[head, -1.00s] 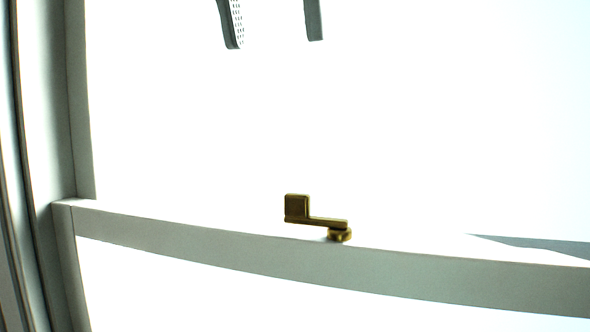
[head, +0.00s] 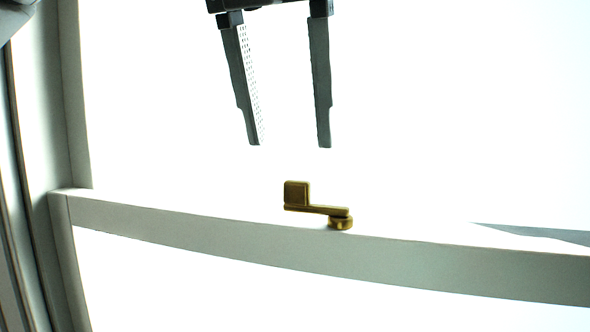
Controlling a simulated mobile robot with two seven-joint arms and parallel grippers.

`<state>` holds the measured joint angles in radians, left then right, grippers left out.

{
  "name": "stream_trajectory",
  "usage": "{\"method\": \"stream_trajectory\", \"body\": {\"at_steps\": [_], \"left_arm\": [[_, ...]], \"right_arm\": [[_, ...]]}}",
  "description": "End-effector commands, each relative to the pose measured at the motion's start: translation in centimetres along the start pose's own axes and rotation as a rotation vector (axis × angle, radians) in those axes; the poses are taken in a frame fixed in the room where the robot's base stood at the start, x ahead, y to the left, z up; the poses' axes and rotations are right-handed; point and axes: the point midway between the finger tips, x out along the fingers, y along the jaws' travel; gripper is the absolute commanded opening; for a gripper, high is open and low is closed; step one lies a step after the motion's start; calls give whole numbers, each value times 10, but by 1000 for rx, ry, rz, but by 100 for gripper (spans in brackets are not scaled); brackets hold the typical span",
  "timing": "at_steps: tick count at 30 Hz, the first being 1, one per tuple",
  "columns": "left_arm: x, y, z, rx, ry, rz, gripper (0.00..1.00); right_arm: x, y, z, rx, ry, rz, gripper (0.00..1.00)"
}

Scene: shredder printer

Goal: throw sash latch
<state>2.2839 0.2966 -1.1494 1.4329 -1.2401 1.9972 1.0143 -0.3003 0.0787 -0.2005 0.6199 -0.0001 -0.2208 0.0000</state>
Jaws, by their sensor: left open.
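The brass sash latch (head: 318,207) sits on the white meeting rail (head: 250,237) of the window. Its round pivot base is at the right, and its lever points left to a square thumb tab. My left gripper (head: 293,146) comes down from the top of the view. Its two grey fingers are apart with nothing between them. The fingertips are above the latch in the picture, with a visible gap, and the tab lies below the space between them. My right gripper is not in view.
The white window side frame (head: 75,100) runs up the left edge. The panes around the latch are bright and blank. A grey shaded patch (head: 540,235) lies behind the rail at the right.

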Motion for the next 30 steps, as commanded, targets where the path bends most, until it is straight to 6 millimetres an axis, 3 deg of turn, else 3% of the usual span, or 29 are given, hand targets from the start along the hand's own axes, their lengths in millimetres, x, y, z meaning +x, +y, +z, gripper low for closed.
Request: {"method": "stream_trajectory", "body": {"at_steps": [3, 9, 22, 30], "left_arm": [[22, 1, 0, 1, 1, 0, 62], [46, 0, 0, 1, 0, 0, 62], [55, 0, 0, 0, -1, -1, 62], [55, 0, 0, 0, -1, -1, 32]], "right_arm": [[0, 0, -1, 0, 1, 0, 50], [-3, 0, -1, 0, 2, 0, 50], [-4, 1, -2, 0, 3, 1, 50], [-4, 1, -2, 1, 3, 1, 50]]}}
